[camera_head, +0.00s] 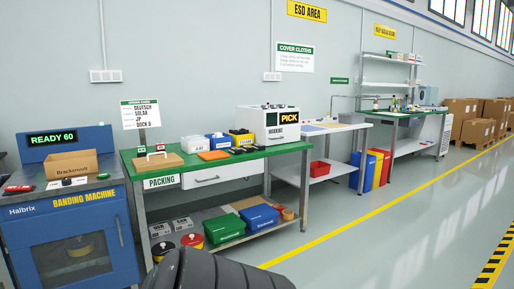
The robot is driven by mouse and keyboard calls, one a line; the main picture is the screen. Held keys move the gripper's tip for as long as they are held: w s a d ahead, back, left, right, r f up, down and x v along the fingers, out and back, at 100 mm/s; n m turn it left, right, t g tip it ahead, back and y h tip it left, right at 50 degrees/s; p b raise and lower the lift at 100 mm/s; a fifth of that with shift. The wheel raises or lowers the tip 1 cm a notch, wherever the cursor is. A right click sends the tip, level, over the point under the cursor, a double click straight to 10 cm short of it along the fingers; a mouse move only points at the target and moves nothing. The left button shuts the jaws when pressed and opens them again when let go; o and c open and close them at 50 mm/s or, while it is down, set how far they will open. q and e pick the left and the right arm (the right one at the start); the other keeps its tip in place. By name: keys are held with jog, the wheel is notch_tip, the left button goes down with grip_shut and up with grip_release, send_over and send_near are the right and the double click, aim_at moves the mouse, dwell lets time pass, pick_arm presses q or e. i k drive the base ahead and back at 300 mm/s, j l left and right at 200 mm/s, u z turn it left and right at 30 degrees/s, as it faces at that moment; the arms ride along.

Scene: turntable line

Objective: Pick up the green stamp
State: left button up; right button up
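The packing table (290,149) has a green top and stands left of the middle. Near its left end, a small green item (141,151) and a small red item (160,148) stand by a brown flat board or box (158,162). The green item may be the green stamp, but it is too small to tell for sure.
A blue banding machine (75,235) with a brown carton (72,165) stands at the left. White bins, a blue box (218,141) and an orange item (213,155) crowd the tabletop. Lower-shelf crates include a green one (224,229). Grey floor (390,225) is clear at right.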

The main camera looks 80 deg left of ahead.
aim_at(140, 150)
jog(key=u, duration=3.4)
jog(key=i+u, duration=0.4)
jog(key=i, duration=1.6)
jog(key=l+u, duration=0.15)
jog(key=u, duration=0.2)
jog(key=k+l+u, duration=0.1)
jog(key=u, duration=0.3)
jog(key=l+u, duration=0.1)
jog(key=u, duration=0.25)
jog(key=k+l+u, duration=0.55)
jog(key=k, duration=0.35)
